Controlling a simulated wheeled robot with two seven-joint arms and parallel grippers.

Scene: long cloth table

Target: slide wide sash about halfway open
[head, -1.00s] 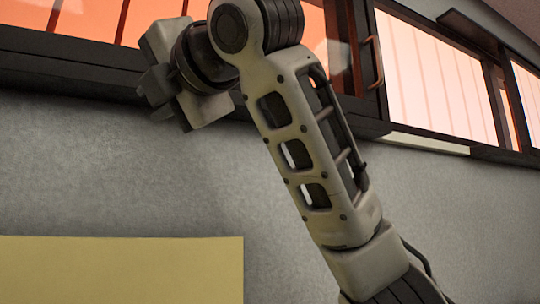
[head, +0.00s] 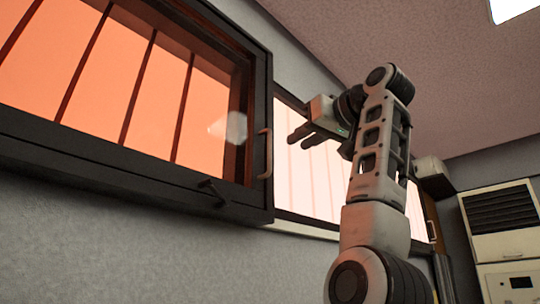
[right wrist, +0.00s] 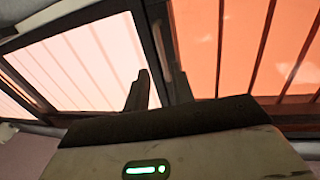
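A wide dark-framed sash (head: 262,95) with orange-lit glass fills the upper left of the head view. A slim vertical handle (head: 265,153) is on its right-hand stile. My right gripper (head: 301,134) is raised to the right of that handle, in front of the pale bright window part. My left gripper is not in view.
A small dark latch (head: 213,193) sticks out from the sash's lower rail. Pale bright glass (head: 318,190) lies right of the sash. A white cabinet (head: 503,225) with a dark grille stands at the far right. The grey wall (head: 150,245) below is clear.

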